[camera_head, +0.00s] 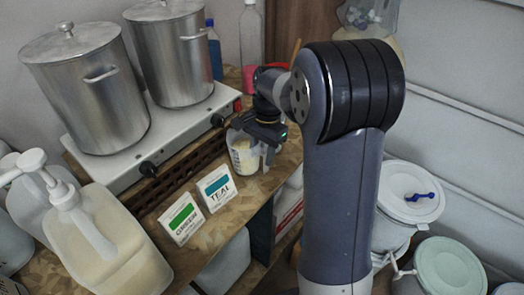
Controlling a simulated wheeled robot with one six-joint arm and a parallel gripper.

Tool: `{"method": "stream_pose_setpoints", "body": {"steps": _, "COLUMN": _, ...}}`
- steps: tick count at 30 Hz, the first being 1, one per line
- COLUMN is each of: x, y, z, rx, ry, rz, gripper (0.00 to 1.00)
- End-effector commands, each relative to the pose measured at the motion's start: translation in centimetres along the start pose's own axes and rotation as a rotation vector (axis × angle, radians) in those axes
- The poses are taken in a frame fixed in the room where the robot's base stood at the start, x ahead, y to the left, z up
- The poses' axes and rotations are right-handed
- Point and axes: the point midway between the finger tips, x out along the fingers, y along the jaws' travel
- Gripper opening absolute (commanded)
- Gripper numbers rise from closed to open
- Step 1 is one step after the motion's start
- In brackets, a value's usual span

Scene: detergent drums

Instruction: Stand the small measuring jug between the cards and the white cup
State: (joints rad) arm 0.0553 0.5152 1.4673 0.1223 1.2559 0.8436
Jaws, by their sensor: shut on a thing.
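Two cards stand on the wooden shelf in front of the hotplate: a green-banded card (181,218) and a teal-banded card (216,188) marked TEAL. My gripper (254,148) is at the shelf's far right end, beyond the teal card, pointing down. It is shut on a small pale, see-through vessel with faint markings, which looks like the measuring jug (241,158). The jug looks upright, to the right of the teal card and apart from it. I cannot tell whether its base touches the shelf. My gripper hides part of it. I cannot make out a separate white cup.
A hotplate (150,150) with two steel pots (88,85) stands behind the cards. Pump jugs (105,240) crowd the left front. Bottles (250,45) stand behind my gripper. White drums (410,195) are at the right. A little bare shelf shows between card and jug.

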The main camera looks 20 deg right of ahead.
Motion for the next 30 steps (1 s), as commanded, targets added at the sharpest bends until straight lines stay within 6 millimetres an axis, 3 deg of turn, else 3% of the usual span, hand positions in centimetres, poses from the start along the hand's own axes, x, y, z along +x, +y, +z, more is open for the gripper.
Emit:
{"method": "stream_pose_setpoints", "body": {"steps": 12, "x": 2.4, "y": 0.0, "z": -0.4, "rx": 0.000, "ry": 0.000, "rz": -0.001, "gripper": 0.00}}
{"method": "stream_pose_setpoints", "body": {"steps": 30, "x": 2.7, "y": 0.0, "z": -0.4, "rx": 0.000, "ry": 0.000, "rz": -0.001, "gripper": 0.00}}
